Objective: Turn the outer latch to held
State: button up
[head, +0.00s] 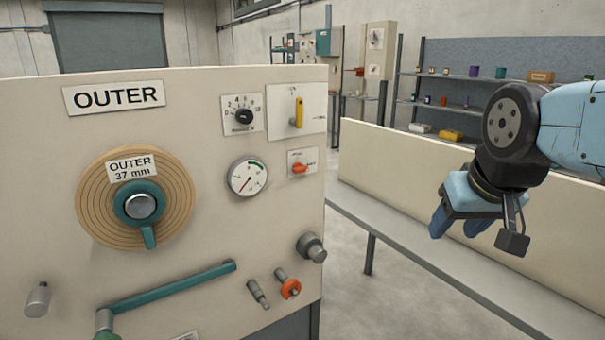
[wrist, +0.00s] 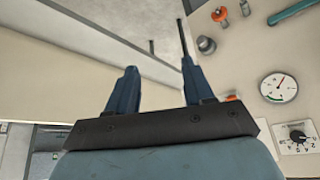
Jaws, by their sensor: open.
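The outer panel (head: 200,190) fills the left of the head view, under an OUTER sign (head: 114,96). At its upper right a yellow handle (head: 299,112) stands upright on a pale plate with small marks above and to its right. It looks like the latch, but the marks are too small to read surely. My gripper (head: 456,228) is right of the panel, well apart from it, pointing down, open and empty. In the wrist view its two blue fingers (wrist: 158,80) stand apart with nothing between them. The yellow handle is not visible there.
The panel also bears a dial knob (head: 243,116), a gauge (head: 248,176), a small orange switch (head: 300,168), a wound disc with a teal lever (head: 150,233), a long teal crank (head: 180,287) and protruding knobs (head: 311,247). A low cream wall and ledge (head: 430,255) run behind my gripper.

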jog(key=o, duration=0.5)
jog(key=w+t, duration=0.1)
jog(key=w, duration=0.3)
jog(key=w+t, duration=0.1)
jog(key=w, duration=0.4)
jog(key=w+t, duration=0.1)
jog(key=w, duration=0.3)
jog(key=shift+w+d+f, duration=0.2)
jog(key=shift+f, duration=0.2)
jog(key=shift+c, duration=0.2)
jog(key=n+t+y, duration=0.6)
jog(key=n+y, duration=0.1)
jog(key=y, duration=0.3)
send_near(303, 171)
jog(key=x, duration=0.9)
jog(key=shift+w+a, duration=0.2)
jog(key=shift+w, duration=0.05)
jog(key=c, duration=1)
